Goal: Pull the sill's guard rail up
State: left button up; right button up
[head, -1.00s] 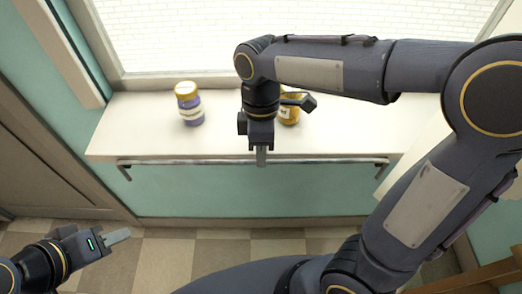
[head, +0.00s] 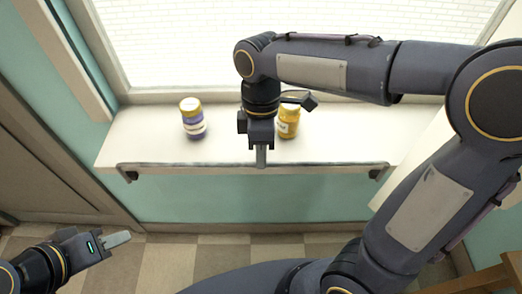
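The guard rail (head: 205,165) is a thin grey bar along the front edge of the white sill (head: 150,152), with a dark bracket at each end. It runs level with the sill's front edge in the picture. My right gripper (head: 261,157) points down at the middle of the rail. Its fingers overlap in this view and appear shut on the bar; the far finger is hidden. My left gripper (head: 118,240) is low at the left over the floor, away from the rail. It shows edge-on, so its opening cannot be told.
A purple jar with a yellow lid (head: 193,121) stands on the sill left of my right gripper. A yellow jar (head: 288,124) stands just right of it, partly behind my wrist. A window (head: 180,40) is behind the sill. A wooden piece (head: 492,278) is at lower right.

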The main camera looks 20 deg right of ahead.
notch_tip(320, 180, up, 7)
jog(key=w, duration=0.1)
jog(key=shift+w+d+r, duration=0.15)
jog(key=shift+d+r, duration=0.05)
jog(key=shift+d, duration=0.1)
dwell(0.4)
jog(key=s+d+f+m+t+y, duration=0.1)
jog(key=s+d+f+m+t, duration=0.3)
jog(key=s+m, duration=0.2)
jog(key=s+d+f+m+t+y, duration=0.2)
jog(key=s+d+f+m+t, duration=0.1)
jog(key=m, duration=0.7)
jog(key=s+d+f, duration=0.1)
jog(key=s+d, duration=0.1)
jog(key=s, duration=0.1)
jog(key=shift+s+m+t, duration=0.25)
jog(key=shift+m+t, duration=0.05)
jog(key=shift+t, duration=0.1)
